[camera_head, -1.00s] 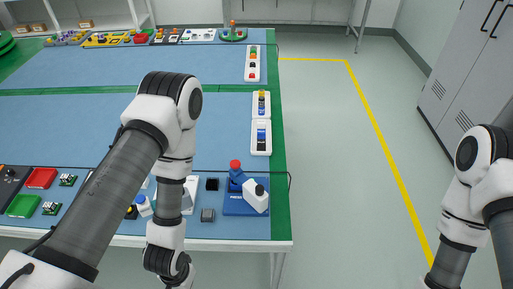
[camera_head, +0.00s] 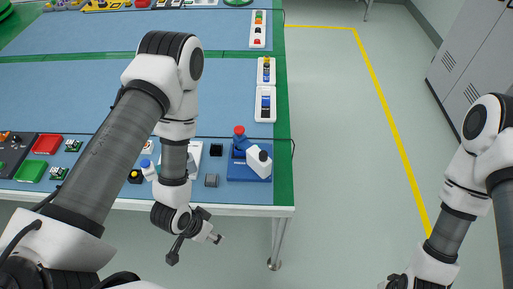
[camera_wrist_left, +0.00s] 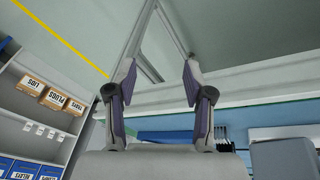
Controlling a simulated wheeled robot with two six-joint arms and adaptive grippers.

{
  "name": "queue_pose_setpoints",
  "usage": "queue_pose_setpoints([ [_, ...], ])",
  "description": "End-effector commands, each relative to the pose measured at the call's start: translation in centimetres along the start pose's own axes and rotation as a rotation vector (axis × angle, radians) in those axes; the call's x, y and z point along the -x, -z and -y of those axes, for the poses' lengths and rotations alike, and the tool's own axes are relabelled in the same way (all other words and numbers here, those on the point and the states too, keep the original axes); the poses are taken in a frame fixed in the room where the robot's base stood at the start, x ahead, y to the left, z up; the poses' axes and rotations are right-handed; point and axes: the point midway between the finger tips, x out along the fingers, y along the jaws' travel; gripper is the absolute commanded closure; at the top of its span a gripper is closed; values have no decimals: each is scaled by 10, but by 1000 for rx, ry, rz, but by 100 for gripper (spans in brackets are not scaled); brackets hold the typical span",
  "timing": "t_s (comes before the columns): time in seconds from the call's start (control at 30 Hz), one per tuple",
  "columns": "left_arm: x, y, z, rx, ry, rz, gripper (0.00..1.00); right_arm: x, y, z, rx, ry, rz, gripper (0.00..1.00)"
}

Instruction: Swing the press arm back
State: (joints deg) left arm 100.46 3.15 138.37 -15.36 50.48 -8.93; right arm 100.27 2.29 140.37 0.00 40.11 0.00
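I cannot tell which part is the press arm. My left gripper (camera_head: 196,250) hangs in front of the table's front edge, below the press and to its left. Its fingers are spread and empty, as the left wrist view (camera_wrist_left: 160,80) also shows.
A small black block (camera_head: 216,149) and a grey block (camera_head: 211,180) sit left of the press. White button panels (camera_head: 265,103) line the table's right side. Open floor lies right of the table.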

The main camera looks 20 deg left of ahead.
Motion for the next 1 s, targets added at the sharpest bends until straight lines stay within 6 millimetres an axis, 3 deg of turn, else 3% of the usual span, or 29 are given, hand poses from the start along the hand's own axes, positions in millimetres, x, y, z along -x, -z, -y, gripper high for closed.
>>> queue_pose_setpoints([
  [0.07, 0, 60, -9, -170, -110, -232, 48, -7, 0, 0, 0, 0, 0, 30],
  [0.1, 8, 93, -14, -258, -160, -368, 48, -11, 0, 0, 0, 0, 0, 30],
  [0.2, 44, 163, -16, -427, -242, -680, 48, -22, 0, 0, 0, 0, 0, 30],
  [0.3, 79, 204, 0, -471, -238, -852, 48, -32, 0, 0, 0, 0, 0, 30],
  [0.43, 86, 217, 1, -470, -223, -869, 48, -29, 0, 0, 0, 0, 0, 30],
  [0.8, 46, 259, -23, -468, -224, -865, 48, -16, 0, 0, 0, 0, 0, 30],
  [1.0, 39, 265, -26, -463, -225, -866, 48, -15, 0, 0, 0, 0, 0, 30],
])
